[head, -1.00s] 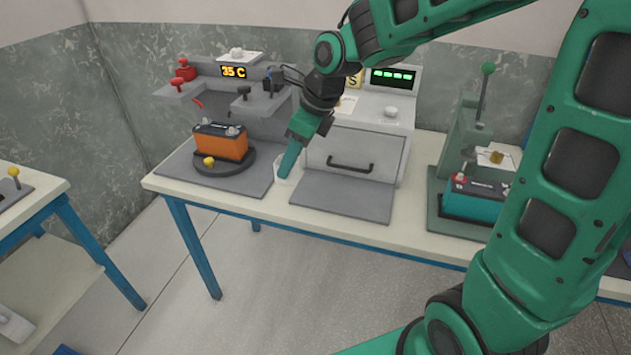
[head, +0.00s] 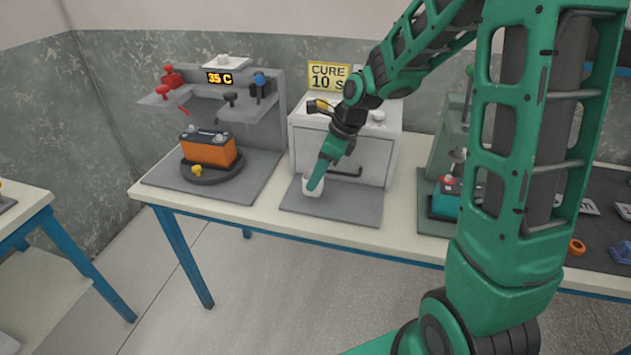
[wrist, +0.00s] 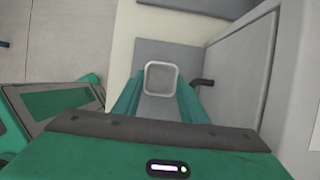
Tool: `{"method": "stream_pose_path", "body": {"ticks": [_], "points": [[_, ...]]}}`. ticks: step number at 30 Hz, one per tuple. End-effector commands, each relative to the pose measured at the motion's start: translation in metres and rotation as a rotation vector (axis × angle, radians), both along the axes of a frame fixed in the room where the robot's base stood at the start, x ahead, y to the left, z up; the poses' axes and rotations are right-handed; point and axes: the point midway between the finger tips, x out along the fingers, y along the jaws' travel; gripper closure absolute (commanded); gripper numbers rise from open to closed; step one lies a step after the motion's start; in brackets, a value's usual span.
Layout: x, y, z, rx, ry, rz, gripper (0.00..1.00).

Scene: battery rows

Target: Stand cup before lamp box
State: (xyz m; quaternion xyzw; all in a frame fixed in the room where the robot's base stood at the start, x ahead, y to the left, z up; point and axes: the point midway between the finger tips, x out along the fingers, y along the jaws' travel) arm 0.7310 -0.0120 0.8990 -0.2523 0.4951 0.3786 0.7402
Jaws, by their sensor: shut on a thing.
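The cup is small, pale and square-rimmed; it shows at the fingertips in the head view (head: 308,187) and mouth-up in the wrist view (wrist: 161,65). My gripper (head: 316,181) is shut on it, with a green finger on each side in the wrist view (wrist: 159,92). The lamp box (head: 335,154) is a grey-white box with a dark front handle and a "CURE 10 S" sign. The cup is in front of its left part, over the grey mat (head: 345,209). I cannot tell whether the cup's base touches the mat.
The box handle (wrist: 203,81) is close to the right finger. To the left, an orange battery (head: 209,153) sits on a round dark stand by a "35 C" display. A teal battery (head: 443,204) stands in a green press to the right. The mat's front is clear.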

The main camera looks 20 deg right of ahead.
Motion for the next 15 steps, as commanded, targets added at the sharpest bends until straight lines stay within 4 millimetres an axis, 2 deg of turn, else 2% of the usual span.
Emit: {"method": "stream_pose_path", "body": {"ticks": [1,5,14,15], "points": [[-0.001,0.000,-0.009,0.001,0.006,0.000,0.86],[0.000,0.000,-0.023,-0.001,0.002,-0.001,0.86],[0.000,0.000,-0.024,0.000,0.002,-0.001,0.86],[0.000,0.000,-0.025,0.000,0.002,-0.001,0.59]]}}
